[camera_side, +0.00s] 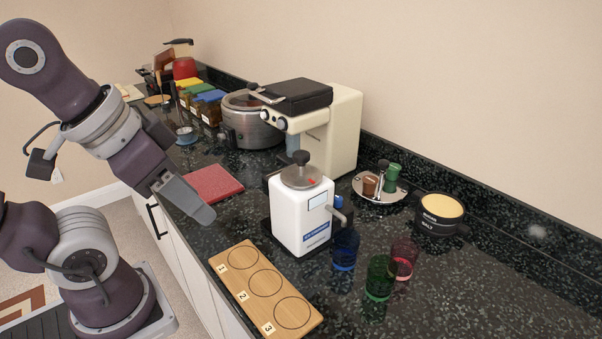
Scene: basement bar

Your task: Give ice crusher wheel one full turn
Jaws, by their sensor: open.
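The ice crusher is a white box-shaped machine (288,218) with a blue label, standing upright on the black counter. A round grey top wheel (301,177) with a dark knob (301,158) and a small red mark sits on it. A grey spout or lever sticks out at its right side. My gripper (205,214) is to the left of the crusher, over the counter's front edge, apart from it. It is open with nothing seen in it; one finger hides most of the other.
A wooden board (236,287) with numbered circles lies in front. Blue (345,249), green (379,277) and red (403,260) glasses stand right of the crusher. A red mat (211,185) lies to its left. A cream coffee machine (345,130) stands behind. A black pot (441,214) is farther right.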

